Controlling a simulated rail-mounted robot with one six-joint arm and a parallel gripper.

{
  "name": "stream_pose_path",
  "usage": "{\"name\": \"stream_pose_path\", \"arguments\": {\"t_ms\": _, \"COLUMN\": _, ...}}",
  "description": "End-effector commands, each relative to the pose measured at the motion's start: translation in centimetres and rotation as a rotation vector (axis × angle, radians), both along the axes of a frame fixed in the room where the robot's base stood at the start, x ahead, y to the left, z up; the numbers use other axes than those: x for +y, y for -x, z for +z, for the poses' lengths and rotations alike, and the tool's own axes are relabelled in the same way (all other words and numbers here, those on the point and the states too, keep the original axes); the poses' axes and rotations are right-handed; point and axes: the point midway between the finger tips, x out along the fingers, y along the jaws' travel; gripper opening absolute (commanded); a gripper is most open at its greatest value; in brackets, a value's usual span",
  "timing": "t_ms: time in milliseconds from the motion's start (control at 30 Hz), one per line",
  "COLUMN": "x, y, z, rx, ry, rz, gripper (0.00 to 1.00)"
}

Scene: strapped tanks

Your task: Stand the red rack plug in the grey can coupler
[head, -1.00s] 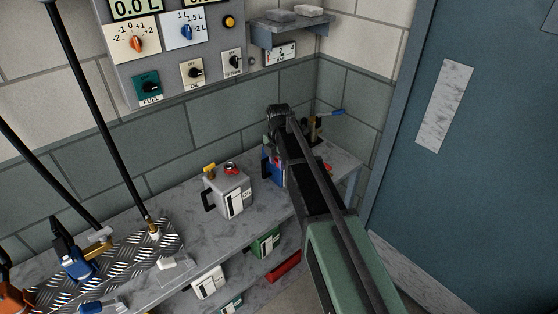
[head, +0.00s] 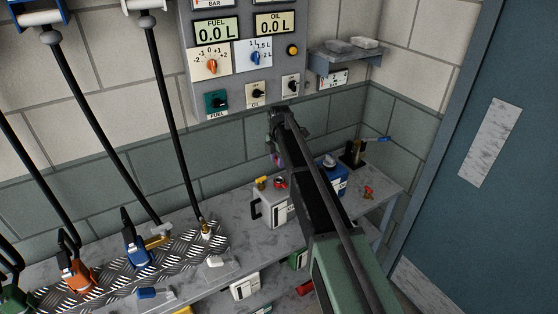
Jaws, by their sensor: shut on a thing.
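The grey can (head: 270,207) stands on the bench, with a red ring-shaped coupler (head: 281,183) on its top beside a yellow cap. My gripper (head: 277,158) is above the can's top, in front of the wall. It is shut on a small reddish-pink piece that looks like the red rack plug (head: 277,161). Most of the jaws and the plug are hidden behind my arm. I cannot tell how the plug is tilted; it appears apart from the coupler.
A blue can (head: 333,180) stands just right of my arm. A small red fitting (head: 368,192) lies on the bench (head: 230,218) at right. Hoses with orange and blue nozzles stand over the tread plate (head: 105,274) at left. A shelf (head: 345,60) juts from the wall.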

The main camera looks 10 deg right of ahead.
Motion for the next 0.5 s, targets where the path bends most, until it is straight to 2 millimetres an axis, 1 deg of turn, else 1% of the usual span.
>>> {"name": "stream_pose_path", "arguments": {"t_ms": 167, "x": 0.0, "y": 0.0, "z": -1.7, "rx": 0.0, "ry": 0.0, "rz": 0.0, "gripper": 0.12}}
{"name": "stream_pose_path", "arguments": {"t_ms": 400, "x": 0.0, "y": 0.0, "z": -4.7, "rx": 0.0, "ry": 0.0, "rz": 0.0, "gripper": 0.12}}
{"name": "stream_pose_path", "arguments": {"t_ms": 500, "x": 0.0, "y": 0.0, "z": -5.5, "rx": 0.0, "ry": 0.0, "rz": 0.0, "gripper": 0.12}}
